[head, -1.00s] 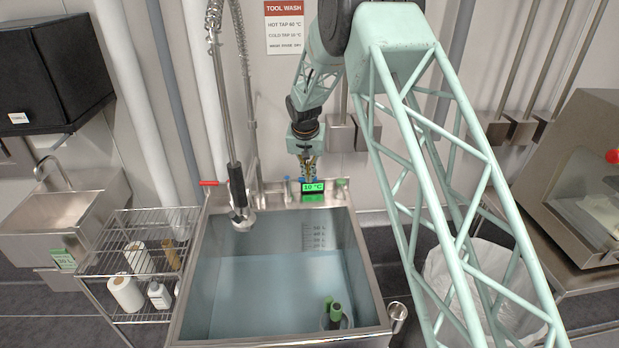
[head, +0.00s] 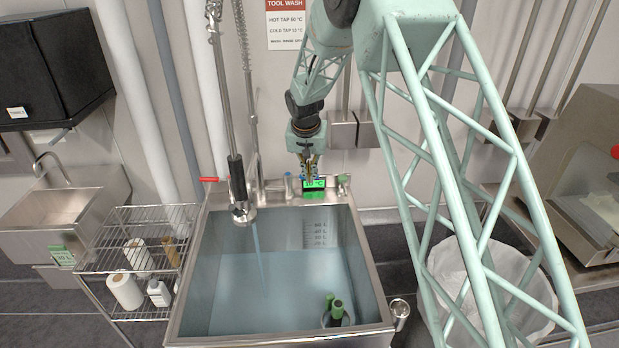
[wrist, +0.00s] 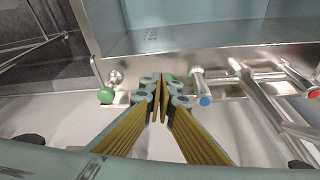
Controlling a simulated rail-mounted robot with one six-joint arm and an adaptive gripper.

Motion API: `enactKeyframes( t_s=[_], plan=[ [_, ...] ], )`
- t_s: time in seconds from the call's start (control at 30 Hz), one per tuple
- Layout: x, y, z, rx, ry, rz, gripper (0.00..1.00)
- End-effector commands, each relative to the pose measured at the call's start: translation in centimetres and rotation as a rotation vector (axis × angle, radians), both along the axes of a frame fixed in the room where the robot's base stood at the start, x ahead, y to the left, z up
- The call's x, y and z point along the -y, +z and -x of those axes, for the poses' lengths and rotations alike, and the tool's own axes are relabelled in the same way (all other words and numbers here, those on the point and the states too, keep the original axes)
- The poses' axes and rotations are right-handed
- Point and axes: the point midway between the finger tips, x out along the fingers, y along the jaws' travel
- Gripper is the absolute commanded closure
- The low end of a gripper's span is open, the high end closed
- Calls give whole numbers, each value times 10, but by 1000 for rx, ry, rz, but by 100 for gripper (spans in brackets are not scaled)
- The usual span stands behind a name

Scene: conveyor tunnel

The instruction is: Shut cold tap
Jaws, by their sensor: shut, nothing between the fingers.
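The cold tap (wrist: 198,85) is a short metal lever with a blue end, on the sink's back ledge. In the wrist view it lies just right of my gripper (wrist: 158,92), apart from it. In the head view the blue tap (head: 288,184) is left of my gripper (head: 309,178). My gripper is shut and empty, pointing down near the green 10 °C display (head: 314,184), which it partly covers. A thin stream of water (head: 259,255) runs from the spray head (head: 242,214) into the basin. The red hot tap (head: 209,180) is further left; its red end shows in the wrist view (wrist: 313,92).
A green knob (head: 343,178) is right of the display. A wire rack (head: 128,215) stands left. The hose and pipes rise behind the spray head.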

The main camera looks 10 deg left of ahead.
Motion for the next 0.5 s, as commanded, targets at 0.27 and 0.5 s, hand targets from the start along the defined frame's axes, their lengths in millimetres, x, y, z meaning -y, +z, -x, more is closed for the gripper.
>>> enactKeyframes(
  t_s=[0.27,0.5],
  plan=[
    [0,42,11,3,0,-2,100],
    [1,71,19,3,1,-2,100]
  ],
)
